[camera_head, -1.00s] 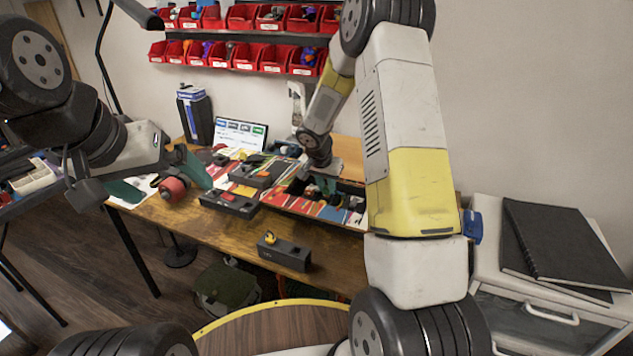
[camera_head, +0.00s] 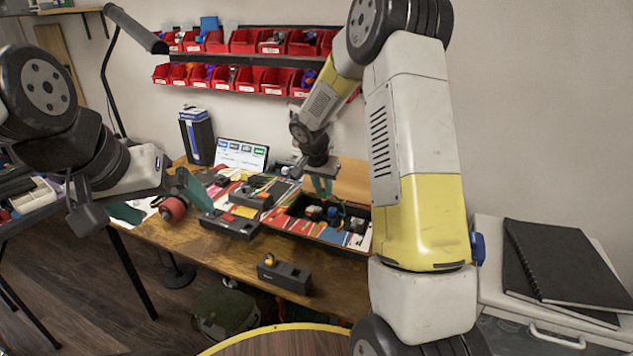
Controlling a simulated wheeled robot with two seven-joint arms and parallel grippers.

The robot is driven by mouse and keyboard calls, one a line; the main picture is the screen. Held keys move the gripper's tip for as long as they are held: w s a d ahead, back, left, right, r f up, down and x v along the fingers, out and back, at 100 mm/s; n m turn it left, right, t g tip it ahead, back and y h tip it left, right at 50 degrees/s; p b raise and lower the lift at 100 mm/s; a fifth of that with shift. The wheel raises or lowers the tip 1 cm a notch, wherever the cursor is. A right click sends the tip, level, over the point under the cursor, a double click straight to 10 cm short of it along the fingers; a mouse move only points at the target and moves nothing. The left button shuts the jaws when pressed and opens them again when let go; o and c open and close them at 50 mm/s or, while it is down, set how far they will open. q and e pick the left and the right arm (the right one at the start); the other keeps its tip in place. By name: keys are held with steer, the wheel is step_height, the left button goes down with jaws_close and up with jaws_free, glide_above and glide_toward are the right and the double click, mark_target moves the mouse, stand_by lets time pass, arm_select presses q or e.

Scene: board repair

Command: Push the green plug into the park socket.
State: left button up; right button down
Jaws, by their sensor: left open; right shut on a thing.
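My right gripper (camera_head: 322,186) points down over the open dark case (camera_head: 282,222) on the workbench. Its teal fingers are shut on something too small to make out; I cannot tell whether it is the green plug. My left gripper (camera_head: 162,203) is open at the bench's left end, its teal fingers apart. I cannot pick out the green plug. A dark socket block (camera_head: 292,279) with a yellow plug (camera_head: 269,260) stands at the front edge. Its label is unreadable, so I cannot tell whether it is the park socket.
Two more dark blocks with red parts (camera_head: 230,226) (camera_head: 251,197) stand left of the case. A red roller-like thing (camera_head: 173,210) is by my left gripper. A screen (camera_head: 241,154) and a dark box (camera_head: 197,136) stand behind. Bare wood (camera_head: 215,252) shows at the front.

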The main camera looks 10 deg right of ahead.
steer(key=a, duration=0.6)
steer(key=shift+w+a, duration=0.2)
stand_by(0.4)
steer(key=shift+f, duration=3.3)
steer(key=shift+f, duration=1.7)
stand_by(0.8)
steer(key=c, duration=0.9)
jaws_free()
